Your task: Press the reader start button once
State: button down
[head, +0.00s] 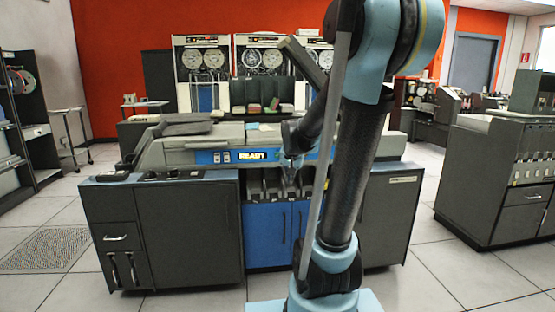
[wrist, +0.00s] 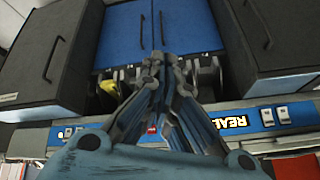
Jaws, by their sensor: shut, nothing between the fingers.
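The card reader (head: 190,150) is a grey machine with a blue front panel. A small red spot (wrist: 152,128) on the panel shows between my fingers. I cannot tell which control is the start button. My gripper (head: 290,175) is shut and empty in front of the panel, right of the sign. In the wrist view its fingertips (wrist: 160,60) point toward the blue doors.
Below the panel are card slots (head: 268,187) and blue doors (head: 270,235), flanked by dark cabinets (head: 190,235). A yellow item (wrist: 109,87) lies by the slots. Another dark machine (head: 500,180) stands at right. Tape units (head: 265,60) stand behind. The floor at left is mostly open.

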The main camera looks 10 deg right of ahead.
aim_at(277, 158)
jog(key=w+f+m+t, duration=0.1)
jog(key=w, duration=0.9)
jog(key=w+a+f+m+t, duration=0.1)
jog(key=w+m, duration=0.1)
jog(key=w, duration=0.9)
jog(key=shift+w+f+m+t, duration=0.25)
jog(key=shift+f+m+t, duration=0.05)
jog(key=shift+f, duration=0.1)
jog(key=shift+a, duration=0.1)
jog(key=shift+w, duration=4.35)
